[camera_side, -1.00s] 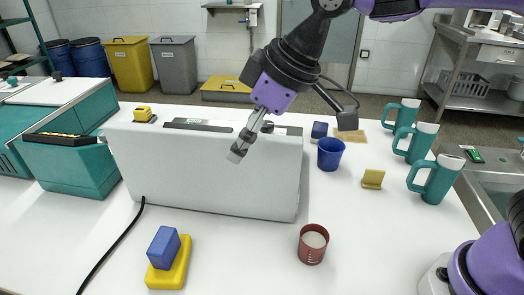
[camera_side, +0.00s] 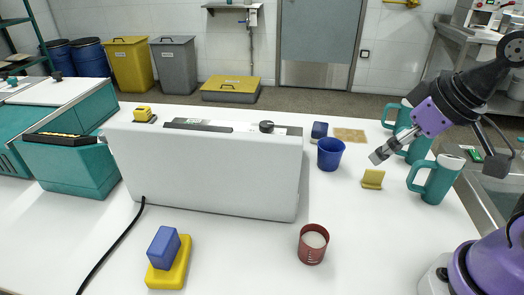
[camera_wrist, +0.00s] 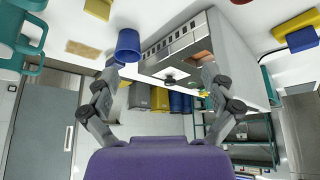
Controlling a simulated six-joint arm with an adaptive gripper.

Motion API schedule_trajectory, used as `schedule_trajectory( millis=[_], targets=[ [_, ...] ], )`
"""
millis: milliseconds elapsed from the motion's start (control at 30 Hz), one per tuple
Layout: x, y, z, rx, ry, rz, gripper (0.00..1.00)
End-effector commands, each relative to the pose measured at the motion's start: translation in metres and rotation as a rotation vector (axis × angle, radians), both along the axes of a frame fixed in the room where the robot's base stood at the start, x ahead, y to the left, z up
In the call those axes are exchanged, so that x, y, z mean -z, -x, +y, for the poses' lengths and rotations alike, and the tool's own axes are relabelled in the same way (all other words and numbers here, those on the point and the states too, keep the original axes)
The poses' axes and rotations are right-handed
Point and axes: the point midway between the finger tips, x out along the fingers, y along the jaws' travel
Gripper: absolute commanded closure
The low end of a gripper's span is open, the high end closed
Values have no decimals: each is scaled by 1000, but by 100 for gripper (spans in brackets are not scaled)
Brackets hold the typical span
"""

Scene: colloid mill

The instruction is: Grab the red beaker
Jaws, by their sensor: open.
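The red beaker (camera_side: 312,246) stands upright on the white table at the front, right of centre, with pale contents inside. In the wrist view only a small red sliver shows at the top edge, and I cannot tell for sure that it is the beaker. My gripper (camera_side: 380,156) is to the right of and behind the beaker in the side view, well apart from it and raised near the teal mugs. In the wrist view my gripper (camera_wrist: 160,76) has its two fingers spread wide with nothing between them.
A blue cup (camera_side: 330,153) and yellow block (camera_side: 372,179) stand behind the beaker. The large white machine (camera_side: 205,170) is at left. Teal mugs (camera_side: 436,180) line the right edge. A blue block (camera_side: 163,247) sits on a yellow one at front left. Table around the beaker is clear.

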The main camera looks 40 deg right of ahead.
Motion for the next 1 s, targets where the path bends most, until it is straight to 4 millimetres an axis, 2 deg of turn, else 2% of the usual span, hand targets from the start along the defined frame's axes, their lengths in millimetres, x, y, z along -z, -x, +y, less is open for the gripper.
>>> schedule_trajectory(
  millis=[100,133,467,567,667,800,1000],
  targets=[
    [0,0,0,-1,0,0,4],
    [0,0,0,-1,0,0,8],
    [0,0,0,-2,0,1,8],
    [1,-4,7,-30,-1,33,8],
    [5,-11,27,-101,2,118,8],
    [17,-22,68,-230,31,279,8],
    [39,-24,117,-353,99,440,8]
  ],
)
